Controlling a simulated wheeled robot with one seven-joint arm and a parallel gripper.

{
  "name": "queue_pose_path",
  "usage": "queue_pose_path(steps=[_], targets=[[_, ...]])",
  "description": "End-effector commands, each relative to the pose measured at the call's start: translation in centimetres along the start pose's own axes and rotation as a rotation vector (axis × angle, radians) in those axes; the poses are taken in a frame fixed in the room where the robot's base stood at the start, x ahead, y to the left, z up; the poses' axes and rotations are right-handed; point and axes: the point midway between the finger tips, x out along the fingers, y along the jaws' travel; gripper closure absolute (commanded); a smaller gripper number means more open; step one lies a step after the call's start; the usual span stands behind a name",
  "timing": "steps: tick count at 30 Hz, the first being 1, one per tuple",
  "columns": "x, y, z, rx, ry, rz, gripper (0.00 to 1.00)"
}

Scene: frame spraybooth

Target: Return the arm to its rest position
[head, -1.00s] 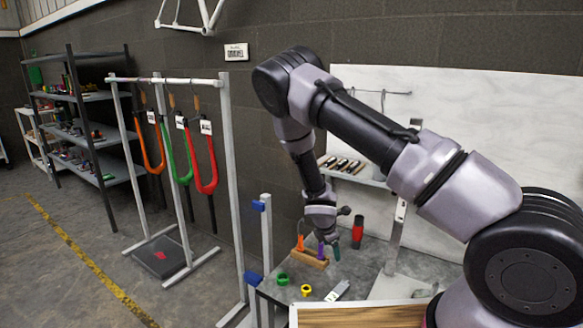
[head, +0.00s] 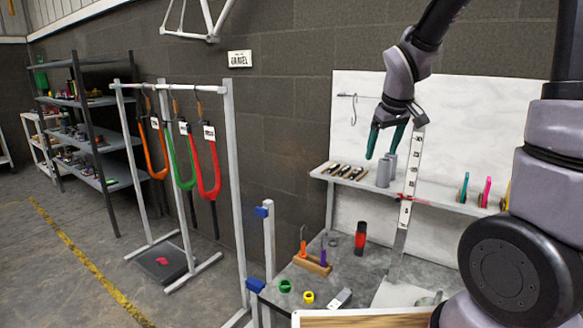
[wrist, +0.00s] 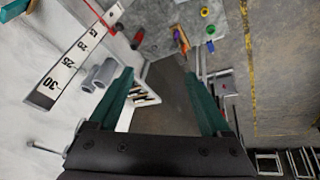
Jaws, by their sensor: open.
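My gripper (head: 381,145) is raised in front of the white back panel (head: 455,110), above the shelf, with its dark green fingers pointing down. In the wrist view my gripper (wrist: 164,95) shows its two fingers spread apart with nothing between them. My arm is lifted and folded back toward the right side of the head view. Its upper links run out of the top of the picture.
Grey cylinders (head: 385,170) stand on the shelf (head: 440,203) close below the fingers, beside an upright ruler (head: 410,175). The workbench (head: 335,280) holds a wooden block (head: 312,263), a red-black bottle (head: 360,238) and rings. A rack (head: 228,180) with coloured forks stands left.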

Motion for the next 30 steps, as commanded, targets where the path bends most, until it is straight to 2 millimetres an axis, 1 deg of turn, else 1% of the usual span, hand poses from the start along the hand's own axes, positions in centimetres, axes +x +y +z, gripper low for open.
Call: queue_pose_path(steps=[1, 6, 12, 15, 18, 21, 25, 30], targets=[[-2.2, 0.4, 0.7, 0.070, 0.024, -0.009, 0.18], [-8.2, 0.4, 3.2, 0.283, 0.079, -0.052, 0.18], [-14.3, -0.6, 7.0, 0.510, 0.143, -0.107, 0.18], [-16.5, -1.5, 8.8, 0.603, 0.171, -0.132, 0.18], [-18.1, -2.3, 10.2, 0.673, 0.192, -0.153, 0.18], [-19.0, -3.0, 11.1, 0.718, 0.206, -0.167, 0.18], [-19.4, -3.4, 11.7, 0.744, 0.211, -0.176, 0.18], [-19.4, -3.4, 11.7, 0.744, 0.211, -0.176, 0.18]])
